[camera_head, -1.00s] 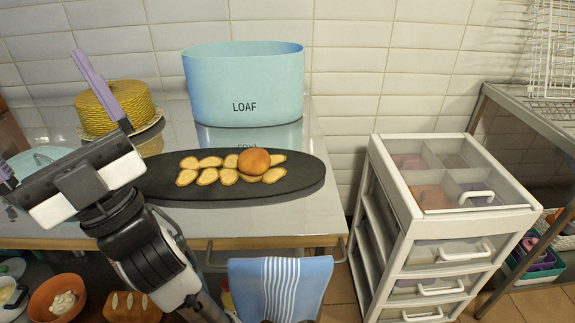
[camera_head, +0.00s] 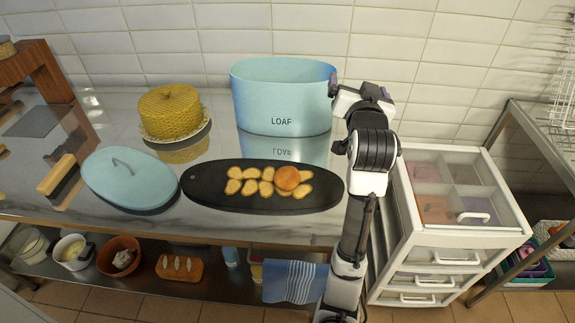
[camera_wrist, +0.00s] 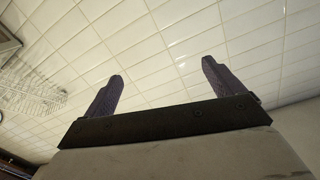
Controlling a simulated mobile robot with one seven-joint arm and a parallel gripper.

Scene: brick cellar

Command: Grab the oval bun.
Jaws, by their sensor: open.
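A rounded golden-brown bun (camera_head: 287,178) sits among several flat, pale-topped pieces (camera_head: 248,187) on the long black oval board (camera_head: 215,200) on the counter. A brown bread-like piece with pale slashes (camera_head: 180,267) lies on the lower shelf. I cannot tell for sure which is the oval bun. My gripper is up by the right side of the LOAF bin, mostly hidden behind my arm in the head view. In the wrist view my gripper (camera_wrist: 162,70) has its two purple fingers wide apart, with nothing between them, facing the tiled wall.
The light blue LOAF bin (camera_head: 283,95) stands behind the board; its blue lid (camera_head: 128,180) lies left. A yellow domed thing (camera_head: 168,110) stands on a plate. A white drawer unit (camera_head: 460,235) is right. A striped towel (camera_head: 295,283) hangs in front.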

